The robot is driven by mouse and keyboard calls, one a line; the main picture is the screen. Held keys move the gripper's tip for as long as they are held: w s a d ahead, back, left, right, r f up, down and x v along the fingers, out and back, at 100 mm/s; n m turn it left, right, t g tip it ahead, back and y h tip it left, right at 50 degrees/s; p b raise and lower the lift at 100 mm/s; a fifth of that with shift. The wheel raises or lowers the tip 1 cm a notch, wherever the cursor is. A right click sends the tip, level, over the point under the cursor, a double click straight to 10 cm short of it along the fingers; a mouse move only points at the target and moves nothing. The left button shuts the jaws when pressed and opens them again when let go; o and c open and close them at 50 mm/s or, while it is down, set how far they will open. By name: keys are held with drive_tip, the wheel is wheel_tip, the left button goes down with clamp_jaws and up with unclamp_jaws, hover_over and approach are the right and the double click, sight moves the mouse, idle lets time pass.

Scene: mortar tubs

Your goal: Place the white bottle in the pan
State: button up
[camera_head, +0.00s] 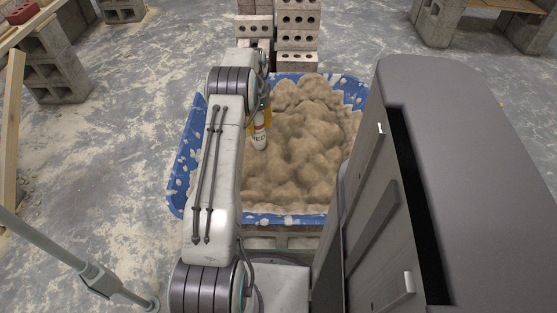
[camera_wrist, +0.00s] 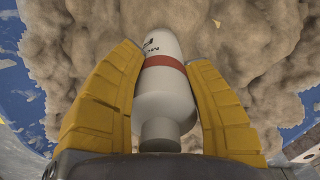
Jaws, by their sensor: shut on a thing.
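The white bottle (camera_wrist: 165,95) has a red band and dark print. In the wrist view it lies between the two yellow fingers of my gripper (camera_wrist: 165,62), which is shut on it, with its narrow neck towards my palm. In the head view the bottle (camera_head: 259,137) shows just right of my arm, over the left part of the tub. The pan appears to be the blue tub (camera_head: 184,170), heaped with sandy mortar (camera_head: 300,150). My arm hides part of the tub's left side. I cannot tell whether the bottle touches the mortar.
Perforated bricks (camera_head: 298,35) are stacked behind the tub. Grey hollow blocks (camera_head: 55,65) with planks stand at the left, with a red brick (camera_head: 22,12) on top. More blocks (camera_head: 437,20) stand at the far right. The concrete floor (camera_head: 120,130) left of the tub is clear.

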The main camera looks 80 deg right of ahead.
drive_tip(key=shift+s+f+m, duration=0.3)
drive_tip(key=shift+s+f, duration=0.05)
drive_tip(key=shift+s, duration=0.45)
drive_tip(key=shift+s+a+f+b, duration=0.15)
drive_tip(key=shift+a+f+b, duration=0.1)
drive_tip(key=shift+b, duration=0.15)
drive_tip(key=s+a+f+b, duration=0.1)
drive_tip(key=a+f+b, duration=0.5)
drive_tip(key=a+b, duration=0.2)
drive_tip(key=shift+s+a+f, duration=0.15)
drive_tip(key=shift+s+a, duration=0.15)
drive_tip(key=shift+a, duration=1.1)
drive_tip(key=shift+f, duration=0.1)
drive_tip(key=shift+f+b, duration=1.85)
drive_tip(key=shift+f, duration=0.05)
drive_tip(key=shift+f, duration=0.1)
